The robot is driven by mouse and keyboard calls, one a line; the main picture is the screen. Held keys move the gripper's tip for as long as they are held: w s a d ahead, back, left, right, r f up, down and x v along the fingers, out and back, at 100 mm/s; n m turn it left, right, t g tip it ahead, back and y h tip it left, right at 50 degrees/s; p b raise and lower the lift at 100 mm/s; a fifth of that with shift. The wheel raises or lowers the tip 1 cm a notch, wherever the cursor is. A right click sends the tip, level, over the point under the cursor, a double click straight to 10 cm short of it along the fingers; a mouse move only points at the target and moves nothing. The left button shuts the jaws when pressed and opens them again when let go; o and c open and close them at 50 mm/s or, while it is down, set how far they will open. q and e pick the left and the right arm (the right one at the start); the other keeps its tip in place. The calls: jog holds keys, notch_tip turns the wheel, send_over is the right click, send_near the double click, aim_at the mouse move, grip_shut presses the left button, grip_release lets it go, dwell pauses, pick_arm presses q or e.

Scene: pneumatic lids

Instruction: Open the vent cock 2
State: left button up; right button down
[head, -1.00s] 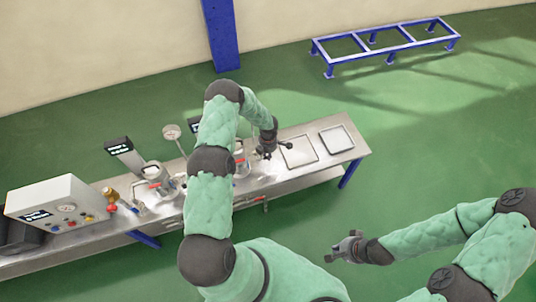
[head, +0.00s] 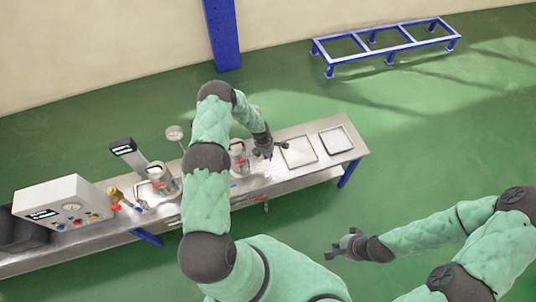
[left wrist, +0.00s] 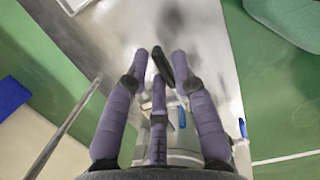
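The second vessel (head: 239,160) stands on the steel bench, partly behind my left arm. My left gripper (head: 268,152) is just to its right, above the bench. In the left wrist view its purple-grey fingers (left wrist: 161,62) have tips apart, with a black bar between them; I cannot tell whether they press on it. A vessel with a blue lever (left wrist: 182,118) shows behind the fingers. I cannot single out vent cock 2 with certainty. My right gripper (head: 348,244) is open and empty over the floor, away from the bench.
The first vessel (head: 160,178) stands left of my arm. A control box (head: 62,212) and a dark display (head: 123,148) are further left. A round gauge (head: 174,133) stands behind. Two square plates (head: 298,152) (head: 335,140) lie at the bench's right end.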

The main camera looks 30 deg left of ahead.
pick_arm(q)
jog(key=shift+r, duration=0.1)
notch_tip(320, 180, up, 12)
jog(key=s+a, duration=0.1)
jog(key=shift+s+a+f, duration=0.15)
jog(key=shift+s+f, duration=0.05)
jog(key=shift+s, duration=0.05)
dwell(0.4)
dwell(0.4)
jog(key=s+d+f+m+h+b, duration=0.1)
jog(key=s+d+f+m+b, duration=0.1)
jog(key=s+d+m, duration=0.9)
jog(key=s+d+f+m+g+h+b, duration=0.1)
jog(key=s+d+f+m+b, duration=0.1)
jog(key=s+d+m, duration=1)
jog(key=shift+s+d+f+m+h, duration=0.2)
jog(key=shift+d+f+m+h, duration=0.25)
jog(key=shift+d+m, duration=0.7)
jog(key=shift+a, duration=0.2)
